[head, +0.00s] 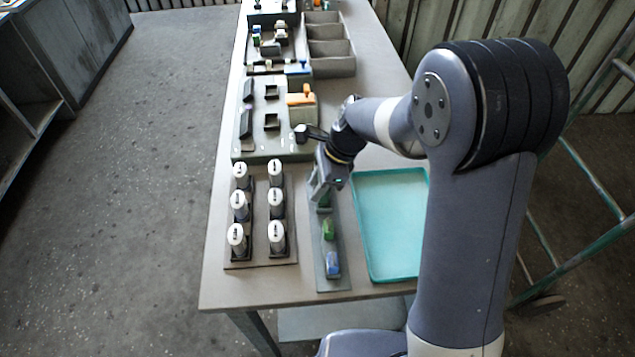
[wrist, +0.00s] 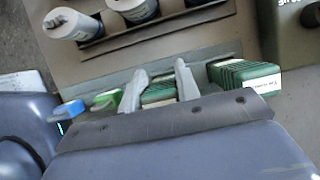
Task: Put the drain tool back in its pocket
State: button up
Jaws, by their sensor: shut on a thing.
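My gripper (head: 323,200) is over the far part of a narrow grey tool holder (head: 347,262). In the wrist view its two pale fingers (wrist: 160,88) are shut on a dark green ribbed tool (wrist: 158,97). I cannot read a name on it, and its lower part is hidden, so I cannot tell whether it sits in a pocket. A bright green tool (head: 328,229) and a blue tool (head: 332,264) stand in the holder nearer the front. A larger green ribbed block with a white label (wrist: 245,78) is on the other side of the fingers.
A rack (head: 260,265) with several white-topped cylinders (head: 240,205) stands close on the left. An empty teal tray (head: 390,225) lies on the right. Green fixtures (head: 270,145) and a grey bin with compartments (head: 330,45) stand farther back on the table.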

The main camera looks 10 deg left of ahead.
jog(key=shift+f, duration=0.15)
jog(key=o, duration=0.9)
jog(key=v, duration=1.1)
jog(key=shift+b, duration=0.4)
jog(key=x, duration=1.1)
jog(key=shift+p, duration=0.4)
jog(key=shift+r, duration=0.6)
